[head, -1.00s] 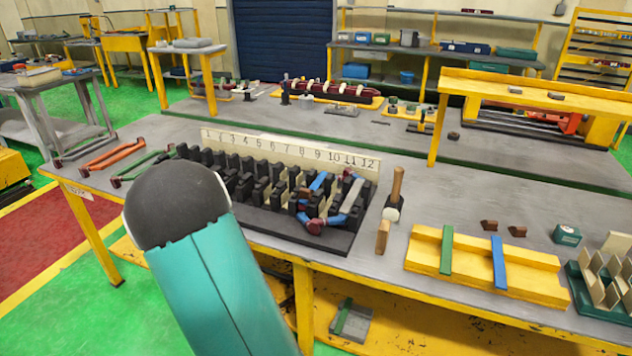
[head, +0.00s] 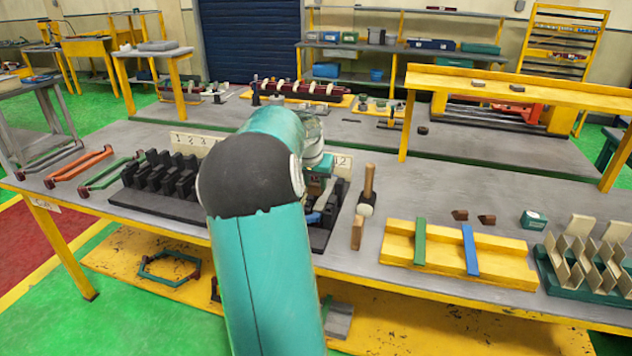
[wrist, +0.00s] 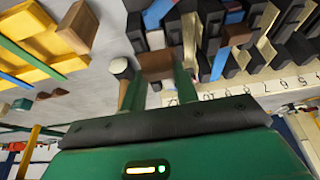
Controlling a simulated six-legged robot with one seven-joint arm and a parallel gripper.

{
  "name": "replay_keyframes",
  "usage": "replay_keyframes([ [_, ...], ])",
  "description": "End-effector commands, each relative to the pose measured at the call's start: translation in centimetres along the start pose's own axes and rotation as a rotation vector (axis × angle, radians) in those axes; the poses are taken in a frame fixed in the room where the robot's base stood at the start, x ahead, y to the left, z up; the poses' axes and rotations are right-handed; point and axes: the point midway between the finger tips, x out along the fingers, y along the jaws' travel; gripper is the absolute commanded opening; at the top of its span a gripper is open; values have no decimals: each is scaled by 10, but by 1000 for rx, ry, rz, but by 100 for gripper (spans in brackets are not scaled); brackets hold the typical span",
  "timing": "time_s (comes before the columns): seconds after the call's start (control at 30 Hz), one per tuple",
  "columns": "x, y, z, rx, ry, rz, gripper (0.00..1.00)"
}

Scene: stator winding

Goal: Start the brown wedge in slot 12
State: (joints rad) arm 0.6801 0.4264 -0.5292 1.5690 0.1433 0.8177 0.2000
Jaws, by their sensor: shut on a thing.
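In the wrist view a brown wedge (wrist: 157,66) sits between the green fingertips of my gripper (wrist: 158,78), which is shut on it. The black slot block (wrist: 205,40) lies just beyond and to the right, with pale, blue and brown pieces among its teeth. The wedge appears near the block's slot 12 end; I cannot tell whether it touches the block. The numeral 12 shows on the pale number strip (head: 343,161) just right of my wrist. The gripper tips are hidden there.
Farther right are a yellow fixture (head: 400,250) with green and blue strips, two loose brown pieces (head: 460,214), and a green rack (head: 565,285). Coloured frames (head: 80,165) lie left.

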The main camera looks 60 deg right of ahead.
Motion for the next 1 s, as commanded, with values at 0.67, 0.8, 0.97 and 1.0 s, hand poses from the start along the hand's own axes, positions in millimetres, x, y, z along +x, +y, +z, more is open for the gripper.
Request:
replay_keyframes([
  [0.67, 26, 3, 10, 6, -1, 4, 7],
  [0.8, 33, 3, 13, 6, -1, 4, 7],
  [0.97, 42, 3, 17, 6, -2, 4, 7],
  [1.0, 44, 3, 18, 6, -2, 3, 7],
])
